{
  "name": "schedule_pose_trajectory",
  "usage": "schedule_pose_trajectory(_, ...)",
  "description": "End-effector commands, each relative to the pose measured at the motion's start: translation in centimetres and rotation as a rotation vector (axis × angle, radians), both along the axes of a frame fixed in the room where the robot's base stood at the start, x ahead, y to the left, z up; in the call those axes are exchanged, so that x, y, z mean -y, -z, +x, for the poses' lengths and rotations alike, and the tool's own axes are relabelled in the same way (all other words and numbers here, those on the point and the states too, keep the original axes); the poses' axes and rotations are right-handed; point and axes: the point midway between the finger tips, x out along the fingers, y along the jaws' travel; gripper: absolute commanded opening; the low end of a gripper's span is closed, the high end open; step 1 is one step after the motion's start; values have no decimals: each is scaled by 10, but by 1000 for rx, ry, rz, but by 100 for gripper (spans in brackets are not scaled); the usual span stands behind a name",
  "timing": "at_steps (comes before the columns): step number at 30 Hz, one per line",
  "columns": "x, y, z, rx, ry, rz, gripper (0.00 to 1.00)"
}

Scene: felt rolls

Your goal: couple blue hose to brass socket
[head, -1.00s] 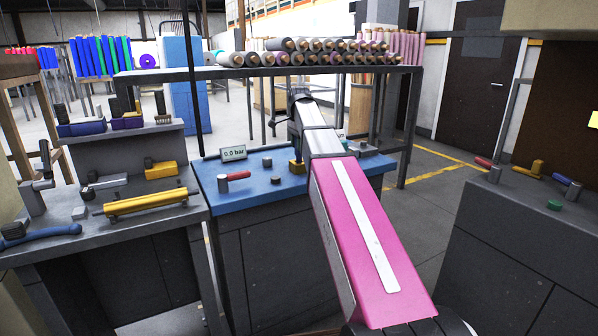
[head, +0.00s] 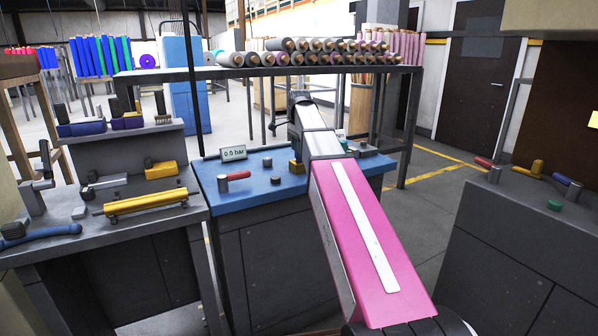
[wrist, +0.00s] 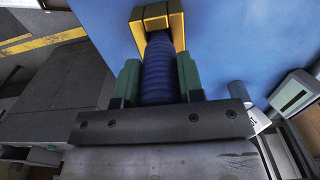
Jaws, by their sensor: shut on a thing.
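In the wrist view my gripper (wrist: 158,82) is shut on the ribbed blue hose (wrist: 158,65), with one green finger on each side. The hose's far end meets the yellow-brass socket (wrist: 176,24) and appears to touch it, in line. How deep it sits inside cannot be told. In the head view the brass socket (head: 296,167) shows as a small block on the blue bench top, left of my arm. My arm hides the gripper and hose there. A gauge (head: 233,153) at the bench's back left reads about 0.5 bar.
The blue bench (head: 232,200) also carries a red-handled valve (head: 236,176) and small dark knobs. A grey bench with a yellow roller (head: 150,203) stands left, and a dark cabinet (head: 510,240) right. A rack of felt rolls (head: 300,58) stands behind.

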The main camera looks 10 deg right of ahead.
Motion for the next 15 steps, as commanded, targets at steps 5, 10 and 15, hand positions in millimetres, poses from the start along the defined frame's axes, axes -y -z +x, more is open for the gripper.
schedule_pose_trajectory(5, 0, 2, 0, 0, 0, 0, 5)
schedule_pose_trajectory(10, 0, 3, 0, 0, 0, 0, 5)
schedule_pose_trajectory(15, 0, 5, 0, 0, 0, 0, 5)
